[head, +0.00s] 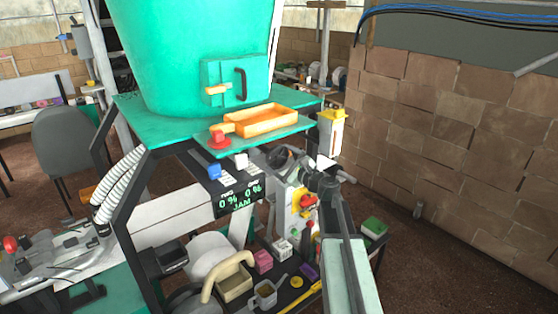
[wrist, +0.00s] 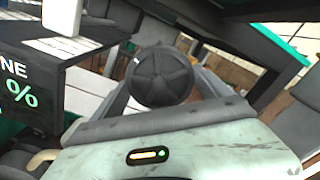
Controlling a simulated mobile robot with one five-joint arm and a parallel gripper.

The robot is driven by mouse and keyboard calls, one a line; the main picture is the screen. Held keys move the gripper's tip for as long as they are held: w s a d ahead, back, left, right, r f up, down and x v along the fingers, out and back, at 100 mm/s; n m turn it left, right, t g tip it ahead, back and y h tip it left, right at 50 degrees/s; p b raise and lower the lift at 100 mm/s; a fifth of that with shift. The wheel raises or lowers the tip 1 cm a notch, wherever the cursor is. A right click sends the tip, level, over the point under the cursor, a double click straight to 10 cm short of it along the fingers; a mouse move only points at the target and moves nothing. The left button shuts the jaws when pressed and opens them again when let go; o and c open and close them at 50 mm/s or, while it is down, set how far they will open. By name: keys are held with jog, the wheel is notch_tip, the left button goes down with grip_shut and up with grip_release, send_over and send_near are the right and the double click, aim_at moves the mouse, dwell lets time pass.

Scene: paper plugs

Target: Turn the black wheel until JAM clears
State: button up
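A black ridged wheel (wrist: 162,75) faces the camera in the wrist view. The grey fingers of my gripper (wrist: 164,82) flank it left and right, and the wheel hides part of them. Whether they touch its rim cannot be told. In the head view my gripper (head: 324,182) is at the machine's right side, small and dark. A dark round shape (head: 280,157) shows to its left; I cannot tell whether it is the same wheel. The display (head: 240,199) reads 0 %, 0 % and JAM in green. Its edge also shows in the wrist view (wrist: 20,92).
A green hopper (head: 190,55) stands above a green shelf with an orange tray (head: 262,121) and a red button (head: 218,138). A blue block (head: 214,171) and a white block (head: 241,160) sit above the display. Cluttered small items lie below. Brick wall and open floor are at right.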

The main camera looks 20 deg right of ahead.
jog(key=c, duration=0.6)
jog(key=shift+o, duration=0.2)
jog(key=n, duration=1.7)
jog(key=shift+n, duration=0.4)
jog(key=n, duration=0.7)
